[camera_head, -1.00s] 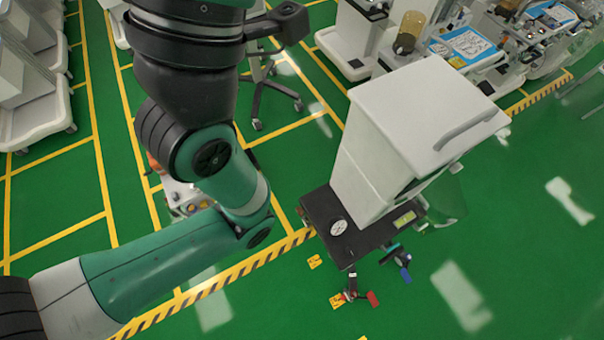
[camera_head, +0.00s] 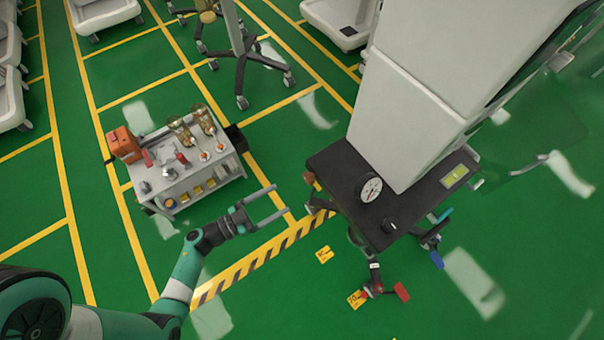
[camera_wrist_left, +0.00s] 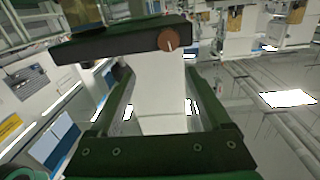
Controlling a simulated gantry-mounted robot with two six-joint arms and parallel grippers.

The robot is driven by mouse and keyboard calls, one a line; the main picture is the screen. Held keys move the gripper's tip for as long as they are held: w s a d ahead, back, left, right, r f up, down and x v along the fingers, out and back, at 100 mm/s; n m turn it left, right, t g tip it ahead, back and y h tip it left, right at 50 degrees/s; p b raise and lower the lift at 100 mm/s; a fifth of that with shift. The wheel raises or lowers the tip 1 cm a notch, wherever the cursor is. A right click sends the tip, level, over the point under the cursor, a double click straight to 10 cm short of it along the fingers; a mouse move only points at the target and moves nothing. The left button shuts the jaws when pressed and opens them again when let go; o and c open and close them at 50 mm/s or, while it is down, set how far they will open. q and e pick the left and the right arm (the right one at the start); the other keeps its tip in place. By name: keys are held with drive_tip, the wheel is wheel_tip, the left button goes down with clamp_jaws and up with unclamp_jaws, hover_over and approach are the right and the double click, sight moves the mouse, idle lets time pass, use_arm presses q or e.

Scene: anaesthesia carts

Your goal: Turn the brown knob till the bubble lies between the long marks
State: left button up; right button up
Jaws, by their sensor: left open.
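The brown knob (camera_head: 309,177) sticks out from the left edge of the dark cart shelf (camera_head: 330,160). It also shows in the left wrist view (camera_wrist_left: 174,38) as a round brown disc with a pale mark, on the shelf's edge. A yellow-green level vial (camera_head: 457,175) is set in the shelf's right part; its bubble and marks are too small to tell. My left gripper (camera_head: 279,201) is open and empty, left of the knob and apart from it. In the left wrist view its two fingers (camera_wrist_left: 158,78) reach towards the shelf, the knob above the right finger. My right gripper is not in view.
A round white gauge (camera_head: 370,188) and a small black knob (camera_head: 390,226) are on the shelf. The tall white cart body (camera_head: 410,120) rises behind. A low trolley (camera_head: 182,183) with an orange box stands left of my gripper. Red and blue pedals sit below the shelf.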

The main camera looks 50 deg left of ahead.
sight(305, 180)
use_arm(q)
drive_tip(key=shift+n+y, duration=0.4)
drive_tip(key=shift+y, duration=0.1)
drive_tip(key=w+b, duration=0.1)
drive_tip(key=w, duration=0.2)
drive_tip(key=w+f+b, duration=0.1)
drive_tip(key=w, duration=0.2)
drive_tip(key=w+f+b, duration=0.1)
drive_tip(key=w, duration=0.3)
drive_tip(key=shift+f+b, duration=0.25)
drive_tip(key=shift+b, duration=0.15)
drive_tip(key=shift+w+r, duration=0.1)
drive_tip(key=shift+w, duration=0.45)
clamp_jaws()
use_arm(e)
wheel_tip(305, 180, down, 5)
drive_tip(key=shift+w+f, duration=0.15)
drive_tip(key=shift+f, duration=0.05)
